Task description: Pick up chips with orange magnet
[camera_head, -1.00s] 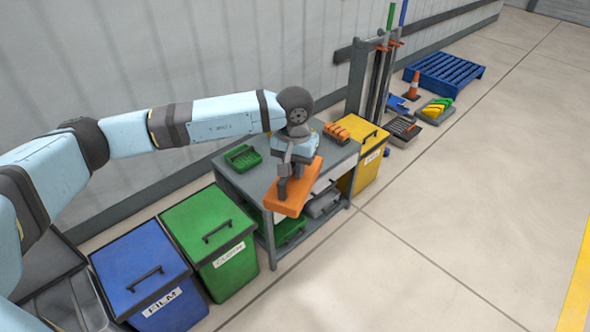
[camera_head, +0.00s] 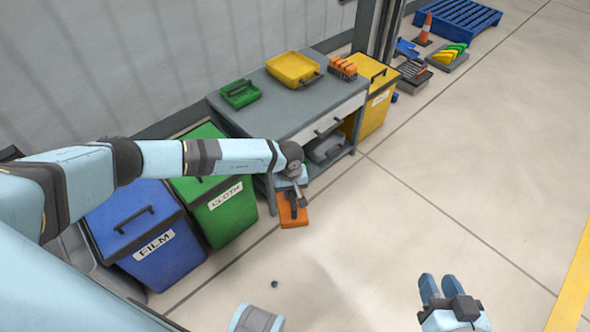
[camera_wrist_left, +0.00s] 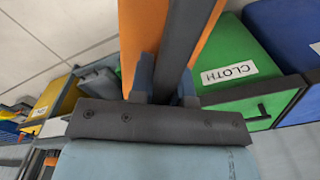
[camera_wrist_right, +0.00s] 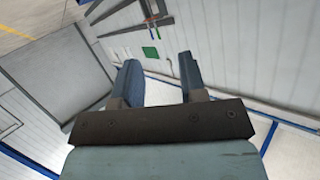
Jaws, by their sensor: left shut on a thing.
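The orange magnet (camera_head: 294,217) is a flat orange block with a dark bar handle (camera_wrist_left: 190,35). My left gripper (camera_head: 293,203) is shut on that handle and holds the magnet in front of the workbench's near corner. The orange block also shows beyond the fingers in the left wrist view (camera_wrist_left: 140,30). How high it hangs over the floor is hard to tell. A small dark piece (camera_head: 274,284) shows over the floor; I cannot tell whether it is a chip. My right gripper (camera_head: 441,288) is open and empty at the lower right, its fingers apart in the right wrist view (camera_wrist_right: 158,80).
The grey workbench (camera_head: 318,101) carries a green tray (camera_head: 240,94), a yellow tray (camera_head: 292,69) and several orange items (camera_head: 343,68). The blue FILM bin (camera_head: 148,232), green CLOTH bin (camera_head: 226,214) and a yellow bin (camera_head: 376,105) flank it. Open floor lies right.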

